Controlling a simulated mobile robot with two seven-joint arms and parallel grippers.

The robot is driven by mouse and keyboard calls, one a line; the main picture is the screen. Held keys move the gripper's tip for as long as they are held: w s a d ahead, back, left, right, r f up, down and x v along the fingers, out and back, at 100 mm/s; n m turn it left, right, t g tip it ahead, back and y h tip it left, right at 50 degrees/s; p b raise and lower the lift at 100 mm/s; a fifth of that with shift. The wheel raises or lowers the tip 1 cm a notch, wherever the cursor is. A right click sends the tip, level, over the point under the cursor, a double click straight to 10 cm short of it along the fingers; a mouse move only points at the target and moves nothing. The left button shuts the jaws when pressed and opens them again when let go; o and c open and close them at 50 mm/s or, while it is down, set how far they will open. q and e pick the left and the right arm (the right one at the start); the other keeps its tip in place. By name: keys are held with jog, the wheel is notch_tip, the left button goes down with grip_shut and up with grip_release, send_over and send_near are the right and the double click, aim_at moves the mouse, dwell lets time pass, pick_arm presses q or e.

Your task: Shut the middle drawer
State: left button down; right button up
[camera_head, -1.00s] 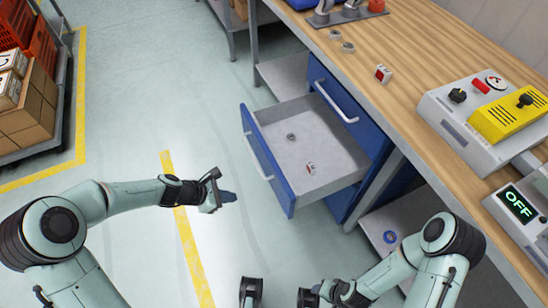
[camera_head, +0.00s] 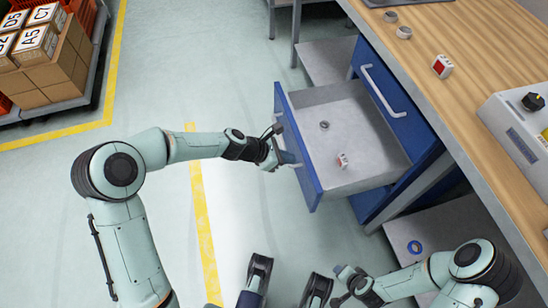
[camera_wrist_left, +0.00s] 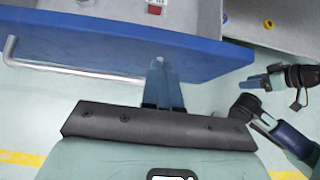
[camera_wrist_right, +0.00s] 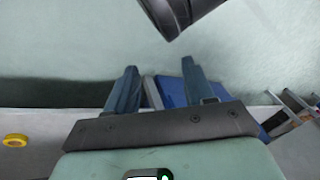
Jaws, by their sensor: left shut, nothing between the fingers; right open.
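The middle drawer (camera_head: 302,150) stands pulled out below a shut blue drawer (camera_head: 385,95). It has a blue front and a grey inside that holds a small ring (camera_head: 324,125) and a red-and-white block (camera_head: 342,160). My left gripper (camera_head: 292,163) is shut and empty at the outer face of the front. In the left wrist view its fingertips (camera_wrist_left: 158,64) are at the blue panel, beside the pale bar handle (camera_wrist_left: 80,70); I cannot tell if they touch. My right gripper (camera_wrist_right: 158,88) is open and empty, away from the drawer.
The wooden bench top (camera_head: 440,30) carries a red-and-white block (camera_head: 442,66), rings and a grey control box (camera_head: 520,125). A low shelf (camera_head: 450,215) under it holds a blue ring (camera_head: 415,247). Cartons (camera_head: 50,75) stand at the upper left. The floor left of the drawer is clear.

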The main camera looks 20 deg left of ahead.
pick_arm(q)
jog(key=shift+w+d, duration=0.6)
jog(key=shift+d, duration=0.25)
pick_arm(e)
jog(key=shift+w+d+f, duration=0.15)
jog(key=shift+w, duration=0.05)
